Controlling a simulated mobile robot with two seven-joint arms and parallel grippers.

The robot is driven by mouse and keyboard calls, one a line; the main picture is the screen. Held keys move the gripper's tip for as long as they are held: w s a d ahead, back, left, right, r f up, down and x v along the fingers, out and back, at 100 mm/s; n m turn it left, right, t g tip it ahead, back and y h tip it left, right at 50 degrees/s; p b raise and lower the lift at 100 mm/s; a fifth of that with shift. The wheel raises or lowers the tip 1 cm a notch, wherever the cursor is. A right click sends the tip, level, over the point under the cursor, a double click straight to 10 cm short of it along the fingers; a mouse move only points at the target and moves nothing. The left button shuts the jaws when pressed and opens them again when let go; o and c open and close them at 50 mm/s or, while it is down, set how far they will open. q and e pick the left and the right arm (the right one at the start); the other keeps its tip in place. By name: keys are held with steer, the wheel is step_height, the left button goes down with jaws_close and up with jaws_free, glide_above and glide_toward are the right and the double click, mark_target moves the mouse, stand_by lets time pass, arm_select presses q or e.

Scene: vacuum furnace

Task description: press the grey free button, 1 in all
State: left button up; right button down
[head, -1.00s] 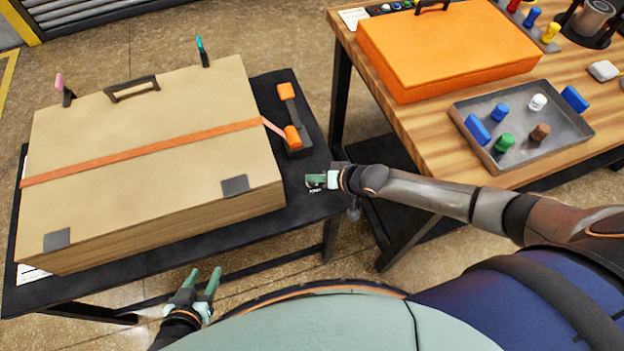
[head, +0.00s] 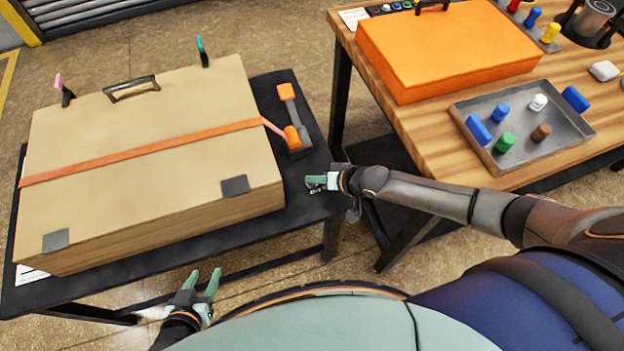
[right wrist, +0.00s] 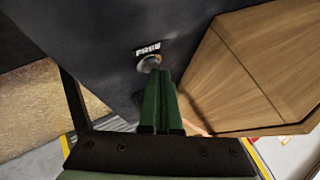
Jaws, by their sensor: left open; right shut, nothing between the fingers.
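The grey free button (right wrist: 149,63) is a small round knob on the dark table top, beside a label reading FREE (right wrist: 147,49). My right gripper (right wrist: 158,76) is shut and empty, its green fingertips right at the button's edge in the right wrist view. I cannot tell whether they touch it. In the head view the right gripper (head: 309,182) is over the black table's right front corner and hides most of the button. My left gripper (head: 204,272) is open and empty, low in front of the black table's front edge.
A big tan box (head: 150,150) with an orange strap fills most of the black table (head: 262,222). An orange-and-grey device (head: 291,115) lies behind the button area. The wooden table (head: 400,125) at right bears an orange case (head: 445,50) and a metal tray (head: 520,150).

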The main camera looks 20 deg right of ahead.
steer(key=shift+r+p, duration=0.55)
steer(key=shift+r, duration=0.1)
step_height(320, 180, up, 5)
steer(key=p, duration=0.5)
stand_by(0.5)
